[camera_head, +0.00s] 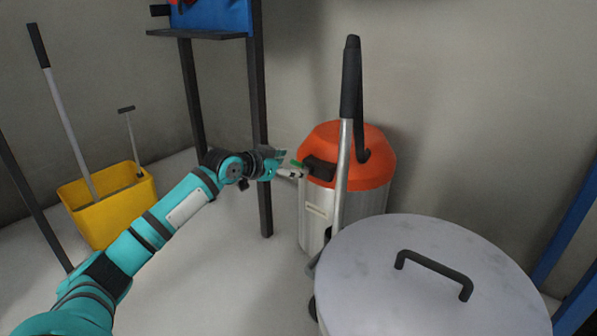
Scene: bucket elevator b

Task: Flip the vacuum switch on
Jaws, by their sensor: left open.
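The vacuum (372,158) stands near the wall, with an orange top and a silver body. A dark block-shaped part (320,168) sticks out on the left side of its top. A small green piece (297,163) shows just left of that block; I cannot tell whether it is the switch. My left gripper (291,164) is open at the left side of the vacuum's top, close to the green piece. I cannot tell whether it touches. The right gripper is out of view.
A grey round lid (420,300) with a black handle (434,271) fills the lower right. The vacuum's hose wand (344,170) stands upright in front of it. A dark rack post (259,120) stands behind my left arm. A yellow mop bucket (112,211) is at left.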

